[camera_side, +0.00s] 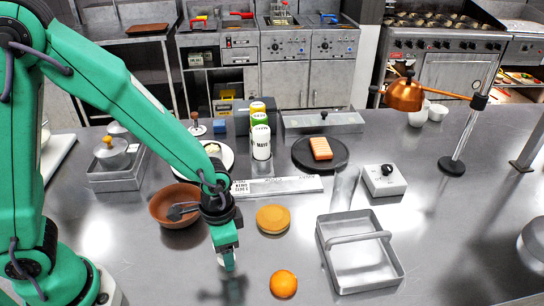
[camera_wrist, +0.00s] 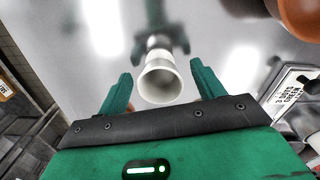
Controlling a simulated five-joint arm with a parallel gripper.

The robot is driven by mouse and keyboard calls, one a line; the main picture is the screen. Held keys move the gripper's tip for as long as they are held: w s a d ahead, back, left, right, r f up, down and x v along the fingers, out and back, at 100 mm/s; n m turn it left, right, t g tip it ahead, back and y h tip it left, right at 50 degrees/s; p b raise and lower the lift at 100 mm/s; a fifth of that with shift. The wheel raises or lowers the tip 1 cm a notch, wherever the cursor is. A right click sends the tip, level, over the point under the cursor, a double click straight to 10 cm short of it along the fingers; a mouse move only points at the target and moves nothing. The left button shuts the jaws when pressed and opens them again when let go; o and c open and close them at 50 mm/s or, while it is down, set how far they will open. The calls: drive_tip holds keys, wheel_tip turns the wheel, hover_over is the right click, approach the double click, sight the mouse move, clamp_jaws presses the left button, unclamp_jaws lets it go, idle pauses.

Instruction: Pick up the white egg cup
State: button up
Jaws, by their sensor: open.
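The white egg cup (camera_wrist: 160,80) stands on the steel counter in the wrist view, its open rim facing the camera. My gripper (camera_wrist: 161,76) is open, with one green finger on each side of the cup and a gap showing on both sides. In the side view my gripper (camera_side: 228,262) points down just above the counter. Only a small pale bit shows by the fingertips there, and the fingers hide most of the cup.
An orange (camera_side: 283,284) and a bun (camera_side: 273,219) lie right of my gripper. A terracotta bowl (camera_side: 160,212) with a ladle is behind left. A handled metal tray (camera_side: 323,262) stands further right. Sauce bottles (camera_side: 261,143) and a dark plate (camera_side: 300,155) are behind.

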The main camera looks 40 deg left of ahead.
idle(0.5)
drive_tip(key=c, duration=1.1)
drive_tip(key=shift+r, duration=0.1)
drive_tip(key=shift+r, duration=0.75)
wheel_tip(320, 180, up, 3)
drive_tip(key=shift+s+d+f, duration=0.15)
drive_tip(key=s+d+r, duration=0.2)
drive_tip(key=s, duration=0.1)
drive_tip(key=s+d+r, duration=0.2)
drive_tip(key=s, duration=0.1)
drive_tip(key=s+d+r, duration=0.2)
drive_tip(key=s, duration=0.1)
drive_tip(key=shift+s+r, duration=0.25)
drive_tip(key=shift+r, duration=0.05)
